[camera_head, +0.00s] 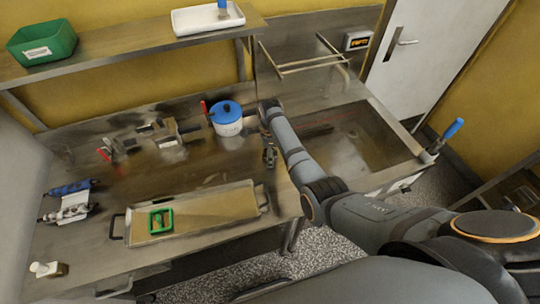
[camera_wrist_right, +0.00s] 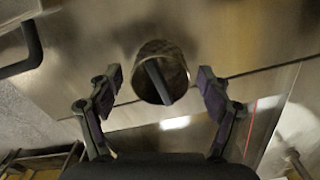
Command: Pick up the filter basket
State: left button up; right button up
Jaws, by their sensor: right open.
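The filter basket (camera_wrist_right: 177,60) shows in the right wrist view as a small round mesh cup with a dark bar across its opening. It stands on the steel surface. My right gripper (camera_wrist_right: 160,80) is open, with one finger on either side of the basket and visible gaps between. In the head view my right gripper (camera_head: 269,155) points down over the counter, left of the sink; I cannot make out the basket there. My left gripper is not in view.
A blue-lidded white pot (camera_head: 227,121) stands just left of my right forearm. A long tray (camera_head: 215,190) with a green frame (camera_head: 161,221) lies at the counter's front. Metal fittings (camera_head: 165,137) stand behind, and a sink (camera_head: 350,145) opens to the right.

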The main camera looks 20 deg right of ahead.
jog(key=c, duration=1.4)
jog(key=shift+o, duration=0.2)
jog(key=shift+r, duration=0.15)
